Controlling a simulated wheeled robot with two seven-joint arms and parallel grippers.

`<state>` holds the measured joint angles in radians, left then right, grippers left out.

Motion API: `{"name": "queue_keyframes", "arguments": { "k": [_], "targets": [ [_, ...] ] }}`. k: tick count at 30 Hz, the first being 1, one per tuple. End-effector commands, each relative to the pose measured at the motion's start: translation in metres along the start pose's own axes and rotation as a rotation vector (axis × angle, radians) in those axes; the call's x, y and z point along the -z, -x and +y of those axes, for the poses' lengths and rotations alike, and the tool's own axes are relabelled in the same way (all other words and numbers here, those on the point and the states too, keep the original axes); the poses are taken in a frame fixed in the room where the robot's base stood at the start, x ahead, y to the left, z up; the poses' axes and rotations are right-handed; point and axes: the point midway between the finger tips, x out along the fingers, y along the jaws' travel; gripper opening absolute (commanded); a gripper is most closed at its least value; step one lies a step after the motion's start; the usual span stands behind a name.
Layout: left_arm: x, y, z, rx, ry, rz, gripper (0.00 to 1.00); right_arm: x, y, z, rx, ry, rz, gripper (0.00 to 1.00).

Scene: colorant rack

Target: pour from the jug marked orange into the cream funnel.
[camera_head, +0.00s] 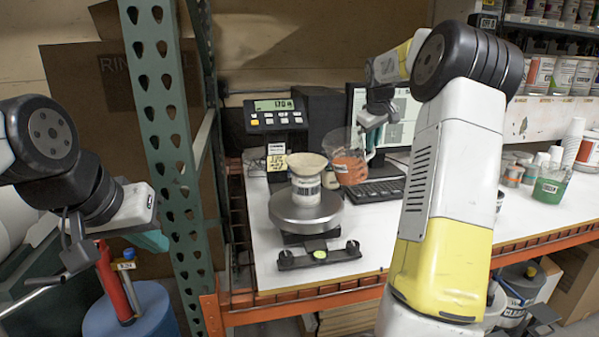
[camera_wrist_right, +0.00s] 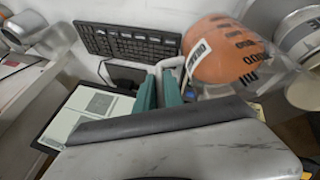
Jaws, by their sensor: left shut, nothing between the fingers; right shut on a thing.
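The clear jug (camera_head: 348,168) holds orange liquid in its lower part and has a label. My right gripper (camera_head: 371,137) is shut on its handle and holds it up just right of the cream funnel (camera_head: 306,162), leaning slightly toward it. The funnel sits on a white labelled container (camera_head: 306,191) on the round scale pan (camera_head: 306,215). In the right wrist view, the green fingers (camera_wrist_right: 160,92) are at the handle of the marked jug (camera_wrist_right: 222,50). No stream of liquid shows. My left gripper (camera_head: 153,240) is shut and empty, low at the left.
The scale display (camera_head: 277,104) reads about 170 behind the funnel. A keyboard (camera_head: 378,190) and monitor (camera_head: 395,120) stand behind the jug. A green-filled jug (camera_head: 551,186) and several cups are at the right. A green perforated post (camera_head: 165,100) stands between my left arm and the bench.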

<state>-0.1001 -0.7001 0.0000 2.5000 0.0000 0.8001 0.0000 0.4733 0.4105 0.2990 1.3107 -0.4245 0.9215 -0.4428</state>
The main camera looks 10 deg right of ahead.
Motion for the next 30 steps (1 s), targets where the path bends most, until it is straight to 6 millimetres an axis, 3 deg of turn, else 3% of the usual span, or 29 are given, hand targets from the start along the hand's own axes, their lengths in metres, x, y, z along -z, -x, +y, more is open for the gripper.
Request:
{"name": "queue_keyframes", "arguments": {
  "k": [18, 30],
  "targets": [
    [0.0, 0.0, 0.0, 0.0, 0.0, 0.0, 0.0, 0.037, 0.086, -0.009, -0.287, 0.121, -0.001, 0.0],
    [0.0, 0.0, 0.0, 0.0, 0.0, 0.0, 0.0, 0.041, 0.097, -0.017, -0.416, 0.171, -0.008, 0.0]
  ]
}}
